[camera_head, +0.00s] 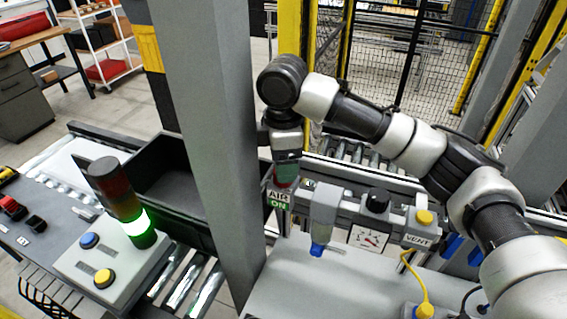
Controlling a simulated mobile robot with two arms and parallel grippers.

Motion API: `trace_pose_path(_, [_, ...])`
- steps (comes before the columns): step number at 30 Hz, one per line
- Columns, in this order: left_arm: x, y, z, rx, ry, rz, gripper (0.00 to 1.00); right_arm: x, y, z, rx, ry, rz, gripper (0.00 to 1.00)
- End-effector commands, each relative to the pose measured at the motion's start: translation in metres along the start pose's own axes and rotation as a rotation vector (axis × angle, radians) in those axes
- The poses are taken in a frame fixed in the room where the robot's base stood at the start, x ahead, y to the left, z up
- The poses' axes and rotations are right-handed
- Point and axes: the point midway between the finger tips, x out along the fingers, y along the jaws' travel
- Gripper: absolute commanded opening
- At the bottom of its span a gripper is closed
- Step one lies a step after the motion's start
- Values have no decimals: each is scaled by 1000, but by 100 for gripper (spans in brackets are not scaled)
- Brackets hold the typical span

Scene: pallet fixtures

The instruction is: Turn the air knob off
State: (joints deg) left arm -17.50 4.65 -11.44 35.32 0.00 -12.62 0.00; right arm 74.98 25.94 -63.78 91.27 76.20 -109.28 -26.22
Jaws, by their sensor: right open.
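The air unit (345,203) is a grey assembly on a post. Its label (279,199) reads AIR ON, with the ON on green. A red part (286,180), which looks like the air knob, sits just above this label at the unit's left end. It is mostly hidden. My right gripper (286,166) points down over that red part from above. The jaws are open, at or very close to the part; I cannot tell whether they touch it. My left gripper is not in view.
A black knob (377,200), a gauge (369,238) and a yellow VENT button (425,217) lie right along the unit. A grey column (215,130) stands close left of my gripper. A lit stack light (125,205) stands on a button box (110,262). A black bin (165,180) sits behind.

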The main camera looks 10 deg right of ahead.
Motion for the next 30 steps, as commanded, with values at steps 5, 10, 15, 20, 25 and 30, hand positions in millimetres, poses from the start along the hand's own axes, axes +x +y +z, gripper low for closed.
trace_pose_path(5, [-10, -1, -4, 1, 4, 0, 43, 20, 0, 0, 1, -1, -2, 69])
trace_pose_path(10, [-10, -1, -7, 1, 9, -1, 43, 28, 0, 0, 1, -1, 1, 69])
trace_pose_path(15, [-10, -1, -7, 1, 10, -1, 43, 29, 0, 0, 0, 0, 1, 69])
trace_pose_path(20, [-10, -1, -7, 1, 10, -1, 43, 29, 0, 0, 0, 0, 1, 52])
trace_pose_path(25, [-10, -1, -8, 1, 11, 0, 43, 28, 0, 0, 0, 0, 1, 26])
trace_pose_path(30, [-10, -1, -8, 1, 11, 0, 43, 28, 0, 0, 4, 0, 1, 19])
